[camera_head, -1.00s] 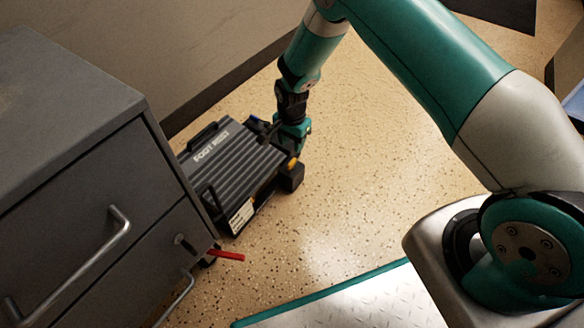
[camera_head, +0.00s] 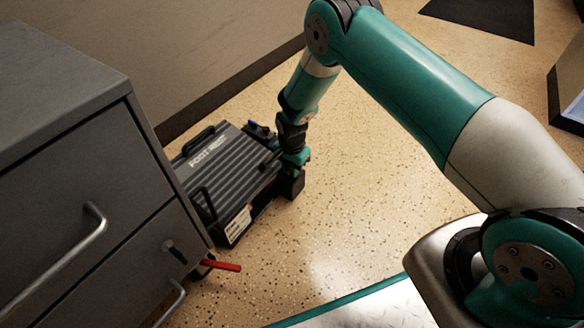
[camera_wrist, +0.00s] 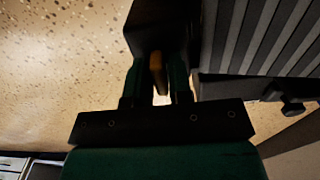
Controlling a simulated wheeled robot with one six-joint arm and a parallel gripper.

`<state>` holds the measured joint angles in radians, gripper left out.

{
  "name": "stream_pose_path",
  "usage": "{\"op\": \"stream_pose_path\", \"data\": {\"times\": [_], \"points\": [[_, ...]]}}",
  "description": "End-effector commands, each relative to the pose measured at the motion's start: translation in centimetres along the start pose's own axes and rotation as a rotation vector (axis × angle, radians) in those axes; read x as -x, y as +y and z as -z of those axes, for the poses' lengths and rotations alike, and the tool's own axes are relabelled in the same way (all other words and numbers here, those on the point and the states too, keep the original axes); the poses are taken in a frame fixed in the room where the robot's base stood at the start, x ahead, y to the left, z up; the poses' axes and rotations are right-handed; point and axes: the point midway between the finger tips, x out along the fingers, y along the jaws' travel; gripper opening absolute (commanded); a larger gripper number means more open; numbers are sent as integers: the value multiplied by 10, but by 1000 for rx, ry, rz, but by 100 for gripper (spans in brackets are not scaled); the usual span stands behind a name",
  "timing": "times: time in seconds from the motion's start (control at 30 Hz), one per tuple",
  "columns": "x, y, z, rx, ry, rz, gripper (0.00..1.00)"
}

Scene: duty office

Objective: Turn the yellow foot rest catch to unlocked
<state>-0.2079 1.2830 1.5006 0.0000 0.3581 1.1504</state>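The foot rest (camera_head: 228,170) is a dark ribbed platform on the floor beside the grey cabinet. It also shows at the upper right of the wrist view (camera_wrist: 262,38). The yellow catch (camera_wrist: 157,72) stands by a dark block at the foot rest's side and lies between my gripper's two fingers. Whether the fingers press on the catch I cannot tell. In the head view my gripper (camera_head: 295,160) is at the foot rest's right corner and hides the catch.
The grey cabinet (camera_head: 70,180) with metal handles stands at the left, close to the foot rest. A red bar (camera_head: 222,266) sticks out near its lower corner. The wall runs behind the foot rest. Speckled floor (camera_head: 370,190) is clear to the right.

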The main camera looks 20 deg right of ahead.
Motion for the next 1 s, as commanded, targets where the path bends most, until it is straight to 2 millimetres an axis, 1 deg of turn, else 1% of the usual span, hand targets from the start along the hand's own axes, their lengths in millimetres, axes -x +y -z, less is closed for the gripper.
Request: {"op": "stream_pose_path", "data": {"times": [0.03, 0.07, 0.1, 0.33, 0.47, 0.67, 1.0], "points": [[0, 0, 0, 0, 0, 0, 8], [0, 0, 0, 0, 0, 0, 1], [0, 0, 0, 0, 0, 0, 0], [1, 0, 0, 11, 0, 0, 0], [2, 0, 0, 45, 0, 0, 0], [3, 0, 0, 160, 0, 0, 0], [3, 0, 0, 469, 0, 0, 0]]}}
